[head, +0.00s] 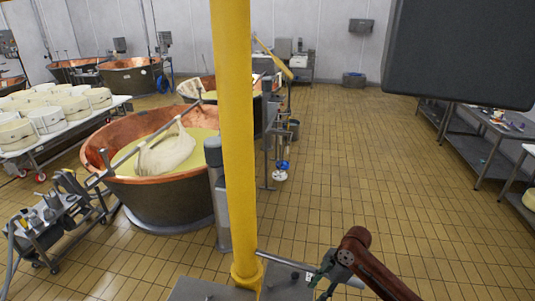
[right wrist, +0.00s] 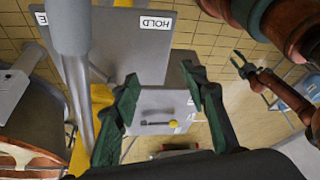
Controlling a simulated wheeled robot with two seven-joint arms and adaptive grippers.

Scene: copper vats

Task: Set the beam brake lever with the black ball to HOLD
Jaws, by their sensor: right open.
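A grey plate at the yellow post carries an upside-down HOLD label (right wrist: 154,23) in the right wrist view. A second label (right wrist: 41,18), cut off with an E showing, is at its left. A grey bar (head: 285,262) runs right from the post towards my right gripper (head: 325,266) in the head view. I cannot make out the black ball in either view. In the right wrist view my right gripper (right wrist: 160,98) has its green-padded fingers spread, with nothing seen between them. What looks like my left gripper (right wrist: 240,64) is small at the right; its jaws are unclear.
The yellow post (head: 235,150) stands in the middle. A copper vat (head: 160,195) with a pale bundle is left of it. Tables (head: 485,135) line the right; tiled floor between is clear.

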